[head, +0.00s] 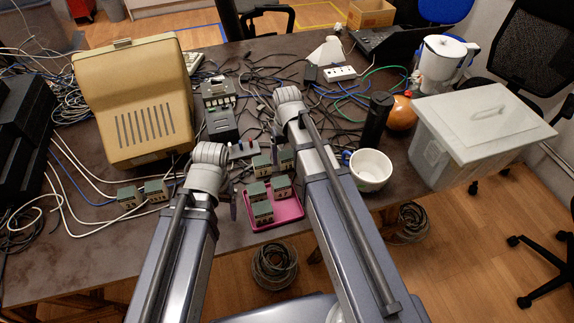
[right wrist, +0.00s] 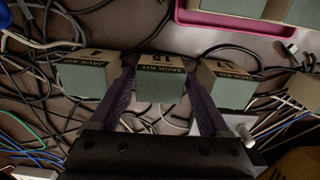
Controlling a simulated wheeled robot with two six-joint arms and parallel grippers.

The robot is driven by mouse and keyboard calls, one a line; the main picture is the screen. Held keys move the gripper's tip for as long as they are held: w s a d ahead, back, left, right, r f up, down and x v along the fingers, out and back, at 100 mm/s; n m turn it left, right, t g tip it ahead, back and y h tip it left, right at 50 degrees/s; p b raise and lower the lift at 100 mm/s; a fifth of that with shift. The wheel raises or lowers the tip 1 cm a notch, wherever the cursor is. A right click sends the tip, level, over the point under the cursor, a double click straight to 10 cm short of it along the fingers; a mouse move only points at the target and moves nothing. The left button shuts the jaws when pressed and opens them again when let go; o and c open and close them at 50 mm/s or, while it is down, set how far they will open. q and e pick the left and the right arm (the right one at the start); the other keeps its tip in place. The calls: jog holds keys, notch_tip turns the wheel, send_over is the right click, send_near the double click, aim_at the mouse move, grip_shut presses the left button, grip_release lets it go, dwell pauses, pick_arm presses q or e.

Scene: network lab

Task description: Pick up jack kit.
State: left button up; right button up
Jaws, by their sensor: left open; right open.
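Jack kits are small cardboard boxes with grey-green faces. In the right wrist view three stand in a row: a left kit (right wrist: 88,75), a middle kit (right wrist: 160,80) and a right kit (right wrist: 225,85). My right gripper (right wrist: 160,98) is open, its purple fingers on either side of the middle kit; contact cannot be told. In the head view two kits of this row (head: 262,166) show beside my right arm, which hides part of the row. Several more kits sit in a pink tray (head: 290,213). My left gripper (head: 233,205) is left of the tray, open, mostly hidden by its wrist.
Two more kits (head: 155,190) stand at the left among white cables. A beige monitor (head: 140,100), a white bowl (head: 371,170), a dark cylinder (head: 376,120) and a lidded plastic bin (head: 470,130) stand around. Loose cables cover much of the table (head: 90,250).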

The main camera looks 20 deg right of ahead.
aim_at(287, 154)
jog(key=c, duration=1.2)
pick_arm(q)
jog(key=shift+r, duration=0.15)
pick_arm(e)
jog(key=shift+r, duration=0.15)
pick_arm(q)
notch_tip(287, 154, up, 10)
jog(key=p, duration=1)
pick_arm(e)
notch_tip(287, 154, up, 10)
jog(key=shift+f, duration=0.1)
